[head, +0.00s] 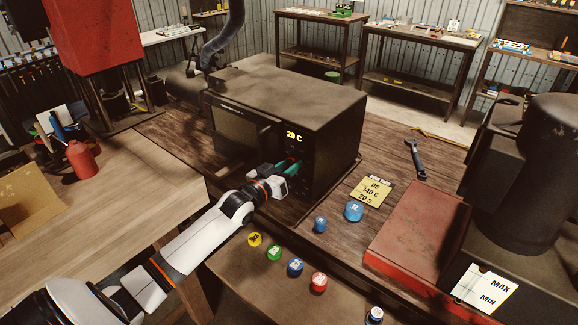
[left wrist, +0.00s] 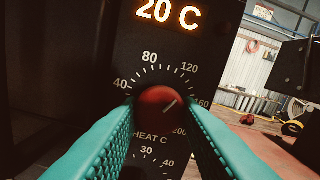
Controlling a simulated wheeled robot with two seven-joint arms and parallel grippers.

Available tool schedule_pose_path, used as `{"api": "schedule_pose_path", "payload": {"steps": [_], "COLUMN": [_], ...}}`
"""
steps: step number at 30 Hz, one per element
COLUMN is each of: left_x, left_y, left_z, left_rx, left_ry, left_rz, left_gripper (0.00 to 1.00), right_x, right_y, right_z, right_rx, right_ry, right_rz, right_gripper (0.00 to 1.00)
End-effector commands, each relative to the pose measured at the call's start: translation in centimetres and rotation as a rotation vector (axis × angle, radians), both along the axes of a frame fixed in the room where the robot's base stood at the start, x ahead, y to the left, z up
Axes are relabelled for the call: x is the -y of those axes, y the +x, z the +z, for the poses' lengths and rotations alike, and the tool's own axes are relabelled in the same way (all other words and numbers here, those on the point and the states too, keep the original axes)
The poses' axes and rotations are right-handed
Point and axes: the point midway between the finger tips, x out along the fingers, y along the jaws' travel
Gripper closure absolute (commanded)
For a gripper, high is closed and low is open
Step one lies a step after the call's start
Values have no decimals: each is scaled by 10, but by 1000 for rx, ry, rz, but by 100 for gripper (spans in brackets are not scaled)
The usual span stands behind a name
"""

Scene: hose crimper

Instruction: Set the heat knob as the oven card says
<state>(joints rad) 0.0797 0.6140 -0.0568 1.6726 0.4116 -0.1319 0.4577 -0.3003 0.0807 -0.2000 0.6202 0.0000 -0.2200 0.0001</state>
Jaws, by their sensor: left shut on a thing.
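The oven (head: 285,95) is a dark box on the bench, with a lit display (head: 294,136) reading 20 C. In the left wrist view the round red heat knob (left wrist: 157,102) sits below that display, inside a dial marked 40 to 200. Its pale pointer line slants up and right, between the 120 and 160 marks. My left gripper (head: 290,166) is at the oven's front panel, its teal fingers shut on the knob from both sides. The knob is hidden in the head view. The yellow oven card (head: 371,191) reads 08, 140 C, 20 s. My right gripper is not in view.
A second dial (left wrist: 152,160) lies under the heat dial, partly hidden by the fingers. Blue caps (head: 354,211) lie near the card, and several coloured caps (head: 274,253) lie in front. A wrench (head: 415,158) and a red case (head: 420,228) are on the right.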

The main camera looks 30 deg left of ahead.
Motion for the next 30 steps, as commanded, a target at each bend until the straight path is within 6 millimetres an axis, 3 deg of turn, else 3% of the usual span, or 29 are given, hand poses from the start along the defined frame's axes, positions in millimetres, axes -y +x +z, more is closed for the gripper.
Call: {"api": "schedule_pose_path", "payload": {"steps": [15, 30], "left_x": [-1, -1], "left_y": [0, 0], "left_z": [-2, -3], "left_rx": [22, 27], "left_ry": [341, 406], "left_rz": [-1, -1], "left_gripper": [92, 92], "right_x": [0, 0], "right_y": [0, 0], "right_z": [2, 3], "right_rx": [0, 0], "right_ry": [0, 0], "right_rz": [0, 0], "right_gripper": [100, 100]}}
